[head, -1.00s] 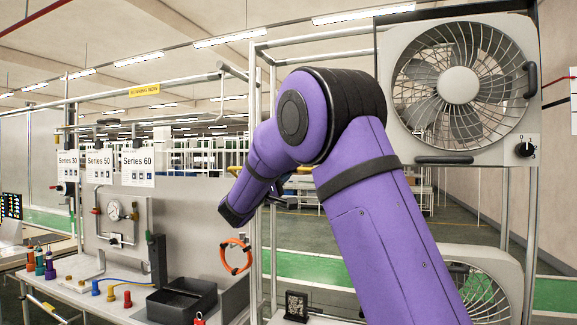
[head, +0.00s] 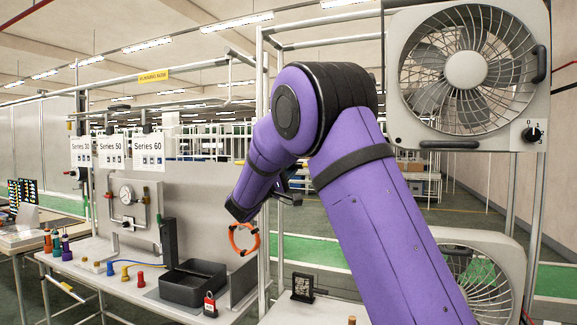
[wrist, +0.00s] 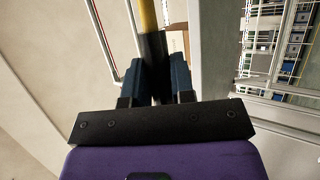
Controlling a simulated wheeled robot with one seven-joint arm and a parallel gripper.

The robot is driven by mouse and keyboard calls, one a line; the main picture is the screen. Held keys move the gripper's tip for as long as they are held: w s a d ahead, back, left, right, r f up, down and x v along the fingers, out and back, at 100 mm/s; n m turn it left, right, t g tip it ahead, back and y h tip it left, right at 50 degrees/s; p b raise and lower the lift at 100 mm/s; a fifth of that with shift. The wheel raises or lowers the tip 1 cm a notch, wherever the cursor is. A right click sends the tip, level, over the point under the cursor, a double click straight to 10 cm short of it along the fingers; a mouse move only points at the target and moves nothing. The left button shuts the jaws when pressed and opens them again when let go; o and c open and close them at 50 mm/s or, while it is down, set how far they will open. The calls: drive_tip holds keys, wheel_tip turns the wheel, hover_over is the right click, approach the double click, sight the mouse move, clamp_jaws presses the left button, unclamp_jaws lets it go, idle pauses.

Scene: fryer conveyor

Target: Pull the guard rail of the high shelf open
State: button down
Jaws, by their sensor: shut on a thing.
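In the wrist view my gripper (wrist: 157,72) has its two dark blue fingers closed on either side of a bar. The bar is the guard rail (wrist: 147,14), yellow at its far end and black where it meets the fingers. The rail runs away from the gripper toward the top of the picture. In the head view my purple arm hides most of the gripper and rail, so how far the rail stands open cannot be told. Metal shelf posts (head: 262,110) rise beside the arm.
A large fan (head: 466,70) is mounted to the right of my arm, with a second fan (head: 475,275) below. At left is a workbench (head: 150,300) with a black tray (head: 193,284) and a gauge panel. An orange ring (head: 243,238) hangs beside the posts.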

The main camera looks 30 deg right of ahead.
drive_tip(key=shift+d, duration=0.15)
drive_tip(key=c, duration=1)
unclamp_jaws()
drive_tip(key=shift+w+d+f, duration=0.15)
drive_tip(key=shift+d, duration=0.05)
drive_tip(key=shift+o, duration=0.2)
drive_tip(key=shift+a, duration=0.1)
drive_tip(key=shift+a, duration=0.2)
drive_tip(key=v, duration=1)
drive_tip(key=shift+f, duration=0.2)
drive_tip(key=shift+a, duration=0.15)
